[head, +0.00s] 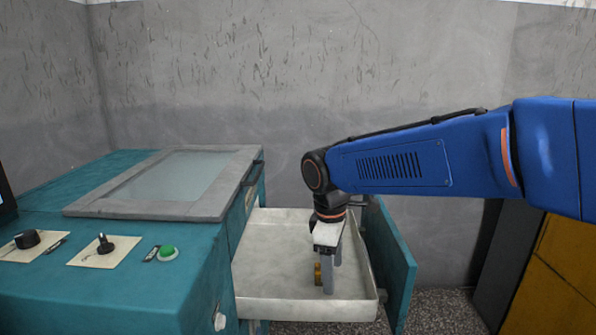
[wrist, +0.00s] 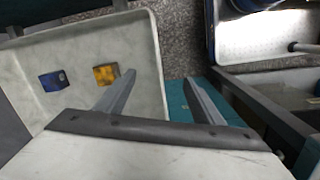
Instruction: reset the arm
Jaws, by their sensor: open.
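My gripper (head: 329,272) hangs from my blue arm, over the right part of a white tray (head: 275,293) that sticks out of the teal machine. In the wrist view my gripper (wrist: 160,95) has its two grey fingers spread wide with nothing between them. A small yellow block (head: 317,274) stands in the tray beside the fingers; the yellow block also shows in the wrist view (wrist: 105,75). A small blue block (wrist: 53,80) lies in the tray near it in the wrist view; I cannot make it out in the head view.
The teal machine (head: 120,300) stands on the left, with a glass lid (head: 175,177), knobs and a green button (head: 168,253). A teal panel (head: 388,262) stands at the tray's right side. A yellow cabinet (head: 558,285) is at the far right.

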